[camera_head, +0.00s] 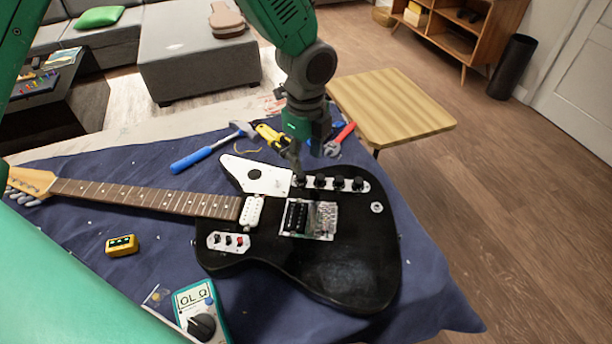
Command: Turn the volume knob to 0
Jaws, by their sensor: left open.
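A black electric guitar (350,270) lies on a blue cloth, its neck (140,196) pointing left. Several black knobs (339,183) stand in a row on a white strip near the body's far edge. I cannot tell from markings which one is the volume knob. A white plate with small switches (228,241) sits on the near left of the body. My left gripper (297,170) points down at the leftmost knob of the row (300,181). It is open, with its fingertips at or just above that knob; contact is unclear. My right gripper is not in view.
A hammer (205,151), yellow tool (271,136) and red wrench (340,139) lie beyond the guitar. A yellow box (122,245) and multimeter (198,310) lie on the near side of the cloth (70,270). A wooden side table (390,105) stands behind.

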